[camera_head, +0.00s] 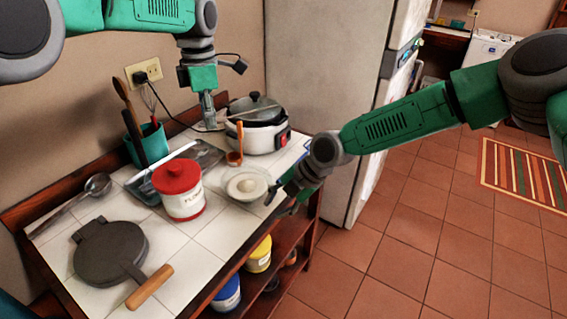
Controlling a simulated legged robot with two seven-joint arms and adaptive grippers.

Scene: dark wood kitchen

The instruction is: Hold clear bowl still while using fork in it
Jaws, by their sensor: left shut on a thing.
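The clear bowl (247,184) stands near the right edge of the tiled counter, with pale contents in it. My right gripper (284,189) is low at the bowl's right side, close to its rim. I cannot tell whether it touches the bowl or how far its dark fingers are apart. My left gripper (211,122) points down behind the bowl, left of the white cooker.
The white cooker (262,138) stands behind the bowl, with an orange ladle (235,156) at its front. A red-lidded flour canister (180,192) is left of the bowl. A dark flat press (110,252), a metal ladle (97,185) and a teal utensil holder (150,148) are further left.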

